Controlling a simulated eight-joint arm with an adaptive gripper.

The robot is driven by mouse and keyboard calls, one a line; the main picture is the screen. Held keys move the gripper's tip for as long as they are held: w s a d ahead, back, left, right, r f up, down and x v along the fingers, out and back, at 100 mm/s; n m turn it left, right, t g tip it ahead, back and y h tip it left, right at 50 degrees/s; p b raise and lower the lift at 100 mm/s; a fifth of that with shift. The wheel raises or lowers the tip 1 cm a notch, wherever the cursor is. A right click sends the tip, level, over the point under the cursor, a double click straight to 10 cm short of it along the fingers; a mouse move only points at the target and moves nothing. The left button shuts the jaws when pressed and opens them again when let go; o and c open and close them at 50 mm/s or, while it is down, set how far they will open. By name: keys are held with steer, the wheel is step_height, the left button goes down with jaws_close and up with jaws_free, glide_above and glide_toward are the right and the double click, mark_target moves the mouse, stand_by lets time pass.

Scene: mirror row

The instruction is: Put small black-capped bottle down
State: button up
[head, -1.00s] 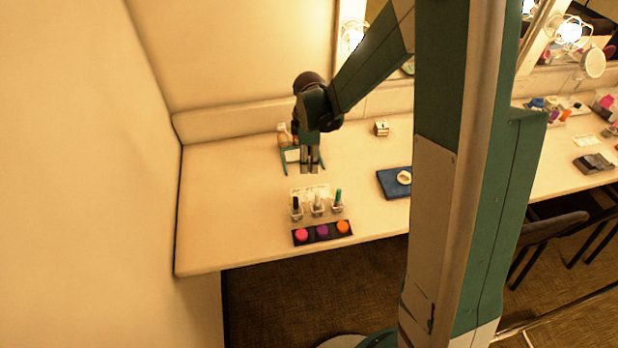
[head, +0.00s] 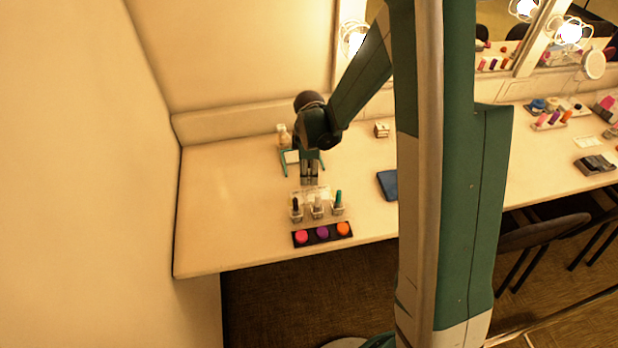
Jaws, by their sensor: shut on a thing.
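My gripper (head: 309,182) points down over the left part of the counter, just behind a short row of small bottles. It is shut on the small black-capped bottle, which is too small and too covered by the fingers to make out. In the row, a clear bottle with a dark cap (head: 296,209) stands at the left, a pale-capped bottle (head: 317,207) in the middle and a teal-capped bottle (head: 338,204) at the right. A pale, clear-looking piece (head: 311,192) lies under the fingertips; I cannot tell whether they touch it.
A dark strip with pink, purple and orange pots (head: 322,235) lies at the counter's (head: 225,215) front edge. A pale bottle (head: 283,136) stands behind my gripper. A small white box (head: 381,130) and a blue cloth (head: 387,185) are to the right. The counter's left is clear.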

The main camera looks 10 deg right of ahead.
steer(key=shift+f, duration=0.9)
steer(key=o, duration=0.9)
steer(key=shift+f, duration=0.1)
steer(key=shift+r+p, duration=0.8)
steer(key=shift+r, duration=5.35)
